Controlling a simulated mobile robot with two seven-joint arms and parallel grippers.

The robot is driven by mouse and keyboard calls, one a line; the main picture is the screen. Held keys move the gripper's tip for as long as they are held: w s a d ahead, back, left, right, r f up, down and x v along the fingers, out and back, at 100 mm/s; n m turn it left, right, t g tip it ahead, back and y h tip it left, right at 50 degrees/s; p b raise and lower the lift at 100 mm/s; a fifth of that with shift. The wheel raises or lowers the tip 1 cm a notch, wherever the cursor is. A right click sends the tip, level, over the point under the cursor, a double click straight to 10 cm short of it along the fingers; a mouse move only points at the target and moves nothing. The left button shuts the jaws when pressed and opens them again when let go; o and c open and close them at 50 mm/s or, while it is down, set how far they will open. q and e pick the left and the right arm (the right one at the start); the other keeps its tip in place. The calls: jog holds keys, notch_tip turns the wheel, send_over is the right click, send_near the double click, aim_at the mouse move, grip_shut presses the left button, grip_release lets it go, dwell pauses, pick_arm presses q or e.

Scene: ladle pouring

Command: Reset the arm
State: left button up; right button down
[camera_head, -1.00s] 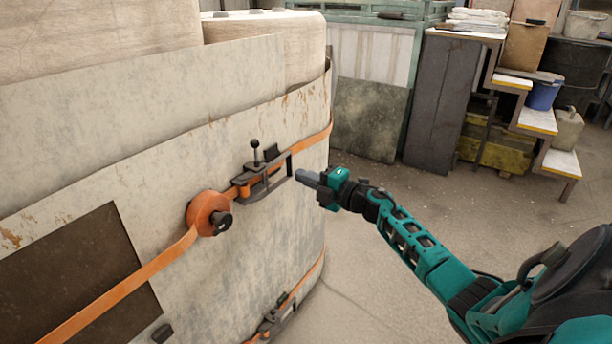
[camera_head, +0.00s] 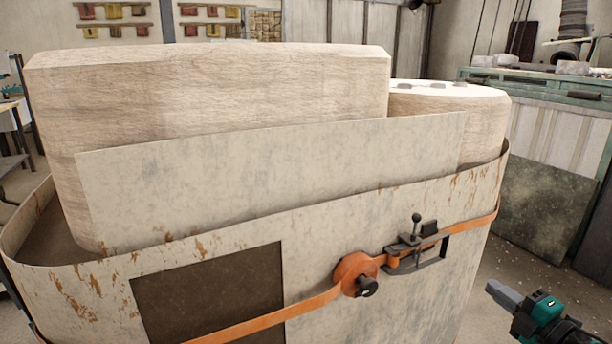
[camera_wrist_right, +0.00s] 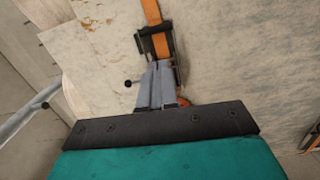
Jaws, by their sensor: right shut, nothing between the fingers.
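My right gripper (camera_head: 503,294) is at the lower right of the head view, teal and black with grey fingers. Its fingers are shut and empty. It is apart from the container, to the right of the black buckle (camera_head: 418,250) on the orange strap (camera_head: 268,322). In the right wrist view the shut grey fingers (camera_wrist_right: 158,86) point toward the buckle (camera_wrist_right: 157,42), with the strap (camera_wrist_right: 151,12) running above it. Most of the right arm is outside the head view. My left gripper is in neither current view.
A large rust-marked container (camera_head: 80,300) with a dark square patch (camera_head: 208,296) fills the middle. Pale blocks (camera_head: 210,90) stand up inside it, behind a loose panel (camera_head: 270,175). A green bench (camera_head: 540,84) is at the right.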

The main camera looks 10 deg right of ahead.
jog(key=s+a+f+m+g+h, duration=0.15)
jog(key=s+a+f+m, duration=0.3)
jog(key=a, duration=0.45)
jog(key=s+a+f+m+g, duration=0.2)
jog(key=s+a+f+m, duration=0.3)
jog(key=a, duration=0.4)
jog(key=s+a+f+m+g+h, duration=0.1)
jog(key=s+a+f+m+g, duration=0.15)
jog(key=a+m, duration=0.5)
jog(key=s+a+g+y, duration=0.1)
jog(key=s+a+y, duration=0.1)
jog(key=s+a, duration=0.5)
pick_arm(q)
jog(key=s+a+r+p, duration=0.1)
jog(key=a+r+p, duration=0.2)
jog(key=r+p, duration=0.9)
jog(key=p, duration=0.4)
jog(key=shift+s+a+y+p, duration=0.2)
jog(key=shift+s+y+p, duration=0.15)
jog(key=shift+y, duration=0.05)
pick_arm(e)
notch_tip(320, 180, up, 12)
jog(key=d+h, duration=0.1)
jog(key=d, duration=0.1)
jog(key=shift+w+d, duration=0.15)
jog(key=shift+w, duration=0.2)
